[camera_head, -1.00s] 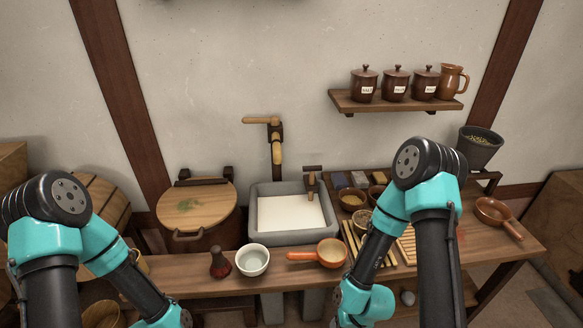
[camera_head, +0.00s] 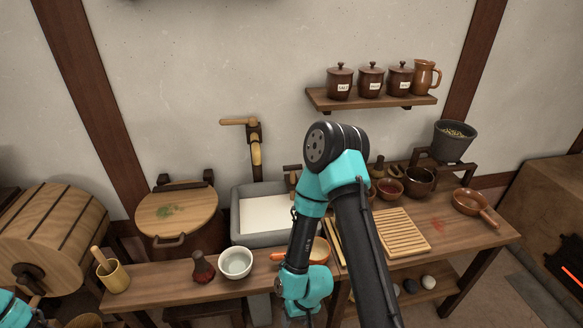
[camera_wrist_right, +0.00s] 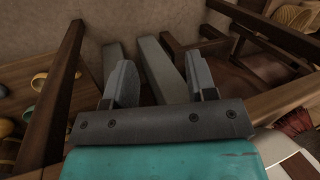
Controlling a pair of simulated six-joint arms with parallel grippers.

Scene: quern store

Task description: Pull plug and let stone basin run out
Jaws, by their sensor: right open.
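The grey stone basin (camera_head: 246,241) is set in the counter left of the middle in the head view. A flat, pale surface shows inside it; I cannot tell its depth. I make out no plug. A dark upright fitting (camera_head: 294,179) with a crosspiece stands at its back right, partly behind my right arm. A wooden spout (camera_head: 256,150) rises behind the basin. My right arm crosses the basin's right side, its wrist low at the counter's front; its fingers are hidden there. In the wrist view my right gripper (camera_wrist_right: 160,82) is open and empty, with grey posts beyond it.
A white bowl (camera_head: 235,262), a dark red brush (camera_head: 203,268) and an orange-brown pan (camera_head: 320,251) stand along the counter's front. A slatted wooden board (camera_head: 402,232) lies right of my right arm. A lidded wooden tub (camera_head: 176,212) stands left of the basin.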

